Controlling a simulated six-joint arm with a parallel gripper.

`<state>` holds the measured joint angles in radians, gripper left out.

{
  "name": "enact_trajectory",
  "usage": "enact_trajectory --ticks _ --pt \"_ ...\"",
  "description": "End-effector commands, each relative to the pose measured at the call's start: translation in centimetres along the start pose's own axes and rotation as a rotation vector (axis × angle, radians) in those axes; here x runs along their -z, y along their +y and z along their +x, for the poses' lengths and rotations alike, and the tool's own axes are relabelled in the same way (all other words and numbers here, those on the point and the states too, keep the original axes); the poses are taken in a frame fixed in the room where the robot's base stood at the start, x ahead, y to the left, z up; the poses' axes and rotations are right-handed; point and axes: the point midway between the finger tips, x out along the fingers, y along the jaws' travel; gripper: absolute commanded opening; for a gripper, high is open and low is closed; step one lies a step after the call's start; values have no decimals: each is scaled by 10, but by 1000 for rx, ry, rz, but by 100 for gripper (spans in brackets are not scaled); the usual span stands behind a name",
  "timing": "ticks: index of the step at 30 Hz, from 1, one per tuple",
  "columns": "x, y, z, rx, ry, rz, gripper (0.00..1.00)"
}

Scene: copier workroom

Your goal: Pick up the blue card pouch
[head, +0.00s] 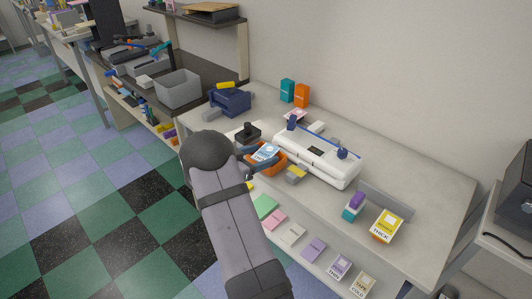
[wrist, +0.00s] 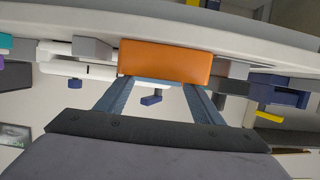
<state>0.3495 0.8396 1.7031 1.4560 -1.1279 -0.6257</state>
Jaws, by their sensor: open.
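The blue card pouch (head: 265,152), pale with blue print, sits in an orange tray (head: 276,167) on the worktable in the head view. My gripper (head: 262,156) is at the pouch, its fingers on either side of it. In the wrist view, which looks upside down, my gripper (wrist: 158,86) is open with its fingers spread. The orange tray (wrist: 166,60) lies just past the fingertips there, and a thin pale blue edge, likely the pouch, shows between them. Whether the fingers touch the pouch I cannot tell.
A white laminator-like machine (head: 318,155) stands right of the tray, with a small grey-yellow block (head: 297,174) in front. A black stamp-like object (head: 248,133) and a blue device (head: 230,101) are behind left. Labelled packs (head: 387,224) stand at the right.

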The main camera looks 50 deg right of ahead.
Motion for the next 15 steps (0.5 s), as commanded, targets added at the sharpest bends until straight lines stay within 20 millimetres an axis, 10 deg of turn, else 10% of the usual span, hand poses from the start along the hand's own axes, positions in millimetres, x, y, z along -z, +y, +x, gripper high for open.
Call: enact_trajectory --ticks 7,12,15 --pt "0 0 1 1 0 -1 61" --pt "0 0 1 1 0 -1 26" --pt "0 0 1 1 0 0 22"
